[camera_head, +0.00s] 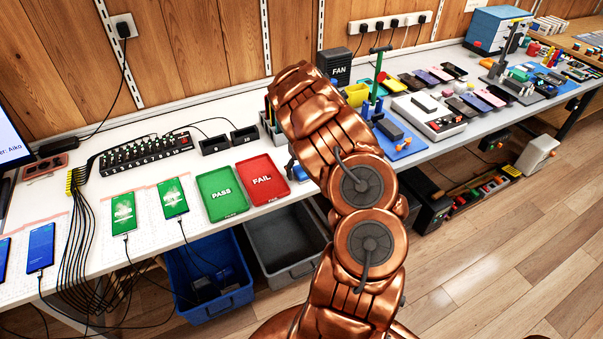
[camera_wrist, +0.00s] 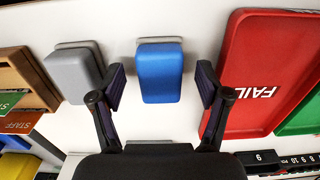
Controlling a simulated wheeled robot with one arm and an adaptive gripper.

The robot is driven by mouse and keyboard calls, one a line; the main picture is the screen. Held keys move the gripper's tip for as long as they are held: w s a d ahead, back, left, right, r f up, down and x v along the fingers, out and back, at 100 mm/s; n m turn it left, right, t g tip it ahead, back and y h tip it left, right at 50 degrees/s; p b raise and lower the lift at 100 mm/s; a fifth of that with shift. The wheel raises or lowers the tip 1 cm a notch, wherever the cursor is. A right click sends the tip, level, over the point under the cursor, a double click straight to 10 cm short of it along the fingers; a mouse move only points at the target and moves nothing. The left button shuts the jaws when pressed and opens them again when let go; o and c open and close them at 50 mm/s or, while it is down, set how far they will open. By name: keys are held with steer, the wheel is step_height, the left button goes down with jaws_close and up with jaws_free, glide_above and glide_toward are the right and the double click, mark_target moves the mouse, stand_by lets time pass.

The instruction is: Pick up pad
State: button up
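A blue pad (camera_wrist: 160,74) with rounded edges lies on the white bench in the wrist view, on a thin grey base. My gripper (camera_wrist: 160,88) is open, with one dark finger to each side of the blue pad and a visible gap on both sides. A similar grey pad (camera_wrist: 75,74) lies to the left, just beyond the left finger. In the head view my copper arm hides the gripper and most of the area around the pads.
The red FAIL tray (camera_head: 262,180) lies close beside my right finger in the wrist view. The green PASS tray (camera_head: 222,193) is next to it. A wooden box (camera_wrist: 22,80) with STAFF cards stands left of the grey pad. Phones and cables cover the bench's left part.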

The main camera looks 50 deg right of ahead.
mark_target(301, 170)
steer(key=c, duration=1.3)
steer(key=shift+o, duration=0.2)
steer(key=shift+r+b, duration=0.35)
steer(key=shift+r, duration=0.05)
step_height(301, 170, up, 3)
steer(key=shift+a+f+b, duration=0.15)
steer(key=shift+b, duration=0.5)
steer(key=s+a+b, duration=0.1)
steer(key=a+b, duration=0.1)
steer(key=a, duration=0.5)
steer(key=s+a+r+b, duration=0.1)
steer(key=s+a+b, duration=0.1)
steer(key=a, duration=0.6)
steer(key=shift+s+a+r, duration=0.15)
steer(key=shift+s+r, duration=0.1)
steer(key=shift+s, duration=0.05)
